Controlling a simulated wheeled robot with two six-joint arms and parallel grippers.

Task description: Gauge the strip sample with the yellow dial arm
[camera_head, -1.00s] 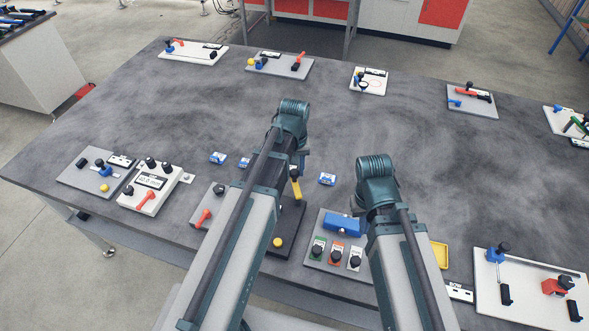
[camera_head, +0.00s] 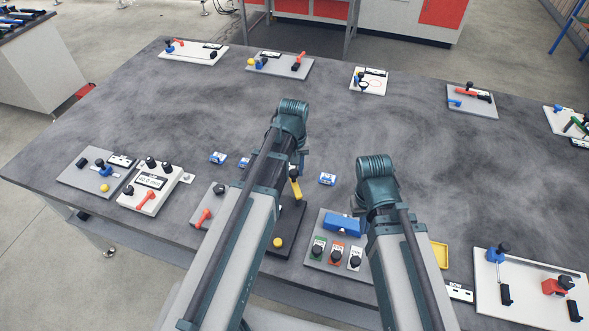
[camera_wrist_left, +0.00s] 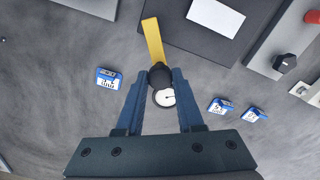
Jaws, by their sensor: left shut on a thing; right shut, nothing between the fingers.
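The yellow dial arm (camera_head: 296,189) reaches out from the black base plate (camera_head: 290,221), partly behind my left arm. In the left wrist view the yellow arm (camera_wrist_left: 153,39) ends in a black knob (camera_wrist_left: 160,75) with a round white dial (camera_wrist_left: 165,97). My left gripper (camera_wrist_left: 162,80) is shut on the black knob, one blue finger on each side. Small blue-and-white pieces lie on the table, one (camera_head: 327,179) right of the yellow arm and two (camera_head: 217,158) to its left. I cannot tell which is the strip sample. My right gripper (camera_head: 372,208) is shut and empty, its fingertips mostly hidden by its wrist.
A panel with a blue block (camera_head: 344,225) and several black knobs stands between my arms. A white box with a display (camera_head: 151,187) is at the left. A white panel (camera_head: 530,290) is at the right. The table (camera_head: 290,85) is clear in the middle.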

